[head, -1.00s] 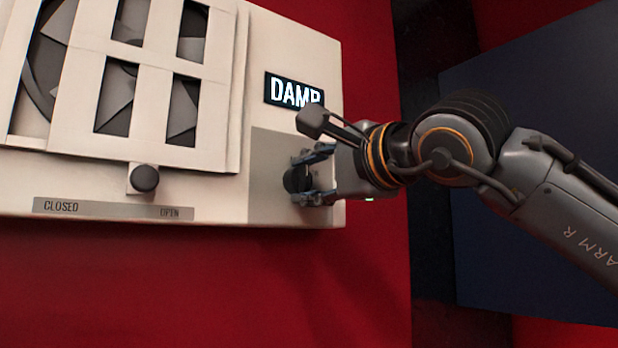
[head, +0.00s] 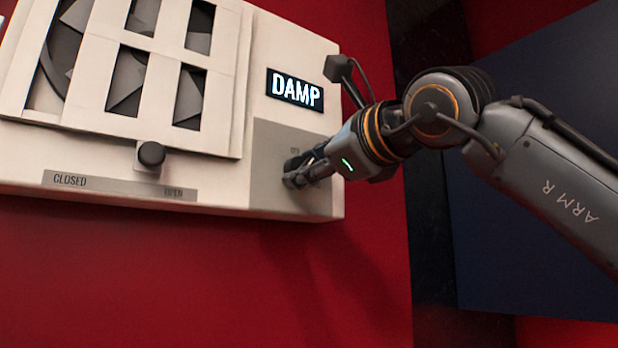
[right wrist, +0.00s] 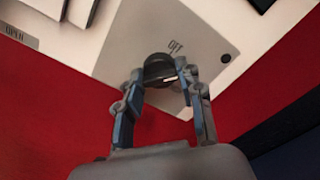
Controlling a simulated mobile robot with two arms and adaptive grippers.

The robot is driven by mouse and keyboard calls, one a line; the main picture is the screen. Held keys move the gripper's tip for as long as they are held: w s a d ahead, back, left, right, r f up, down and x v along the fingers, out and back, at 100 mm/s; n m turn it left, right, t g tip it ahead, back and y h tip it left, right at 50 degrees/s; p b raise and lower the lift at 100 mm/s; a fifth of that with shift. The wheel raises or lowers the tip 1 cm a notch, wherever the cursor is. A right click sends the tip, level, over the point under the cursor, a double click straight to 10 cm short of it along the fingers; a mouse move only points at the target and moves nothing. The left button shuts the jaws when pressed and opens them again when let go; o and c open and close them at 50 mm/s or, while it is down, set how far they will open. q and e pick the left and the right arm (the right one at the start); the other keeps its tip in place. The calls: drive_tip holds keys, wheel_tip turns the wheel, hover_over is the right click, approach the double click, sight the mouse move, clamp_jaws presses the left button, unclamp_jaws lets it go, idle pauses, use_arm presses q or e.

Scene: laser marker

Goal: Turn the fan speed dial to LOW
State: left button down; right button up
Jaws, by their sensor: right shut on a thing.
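The fan speed dial (right wrist: 157,68) is a dark round knob on a grey plate (right wrist: 124,45) in the right wrist view. A light pointer line shows on its face, and the label OFF (right wrist: 176,47) is printed beside it on the plate. My right gripper (right wrist: 163,82) has one finger on each side of the dial and is shut on it. In the head view, the right gripper (head: 300,170) is at the panel's lower right, and its fingers hide most of the dial. I cannot read a LOW label. My left gripper is not in view.
The cream housing (head: 225,190) hangs on a red wall (head: 150,270). A lit DAMP display (head: 295,88) is above the dial. To the left are a louvred vent (head: 130,75) and a black slider knob (head: 151,154) above a CLOSED/OPEN strip (head: 110,186).

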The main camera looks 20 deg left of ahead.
drive_tip(key=shift+m+b, duration=0.7)
drive_tip(key=shift+m, duration=1.2)
drive_tip(key=o, duration=1.2)
drive_tip(key=shift+c, duration=0.2)
drive_tip(key=v, duration=1.2)
